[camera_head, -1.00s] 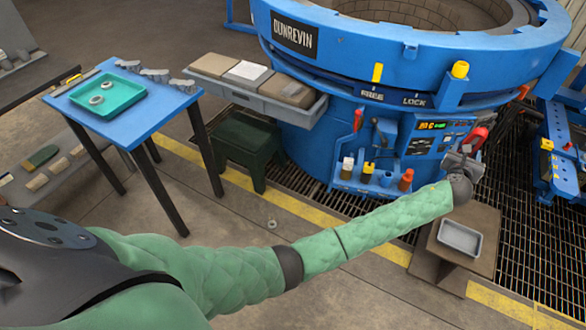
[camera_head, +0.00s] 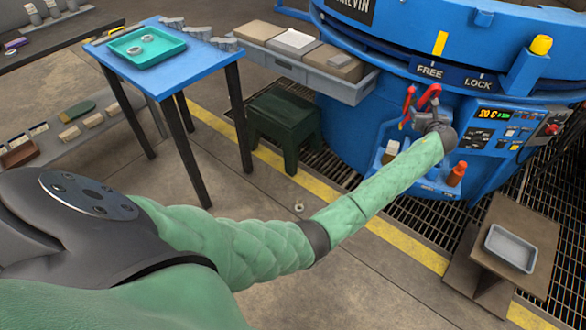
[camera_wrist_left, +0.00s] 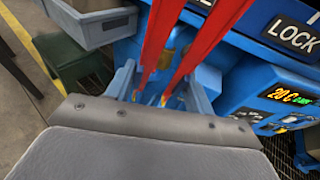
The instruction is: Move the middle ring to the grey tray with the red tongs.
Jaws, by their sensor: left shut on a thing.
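My left gripper (camera_head: 432,122) is shut on the red tongs (camera_head: 430,95), in front of the blue furnace. In the left wrist view the tongs' two long red arms (camera_wrist_left: 203,45) reach away from me; I cannot see anything between their tips. The teal tray (camera_head: 120,59) on the blue table holds two small grey rings, one nearer (camera_head: 133,50) and one farther (camera_head: 147,38). I cannot tell which ring is the middle one. The grey tray (camera_head: 511,249) looks empty and lies on a low brown stand at the lower right. My right gripper is not in view.
A small ring-like thing (camera_head: 299,207) lies on the floor. A dark green stool (camera_head: 283,118) stands between table and furnace. A grey shelf (camera_head: 300,68) with blocks juts from the furnace. The control panel (camera_head: 503,128) is right of my gripper.

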